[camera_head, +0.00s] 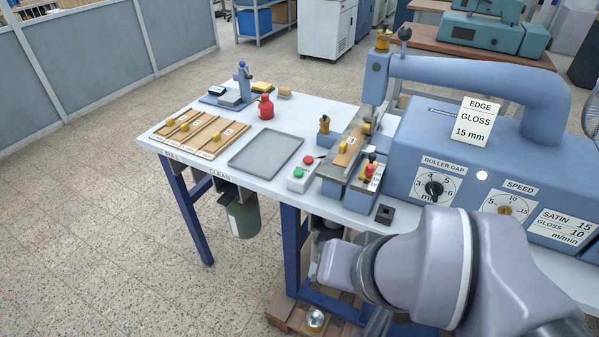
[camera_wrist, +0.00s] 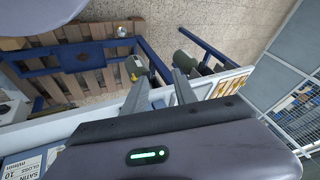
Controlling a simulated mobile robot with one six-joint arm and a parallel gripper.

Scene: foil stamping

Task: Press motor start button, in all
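In the head view my arm is at the lower right, apart from the green button. The fingertips are not clear there. The buttons are not seen in the wrist view.
The blue roller machine (camera_head: 420,130) fills the table's right side, with a wooden piece on its bed. A grey tray (camera_head: 266,155), a red bottle (camera_head: 266,107) and wooden boards (camera_head: 200,134) stand to the left. A green-grey canister (camera_head: 243,217) hangs below the table edge.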

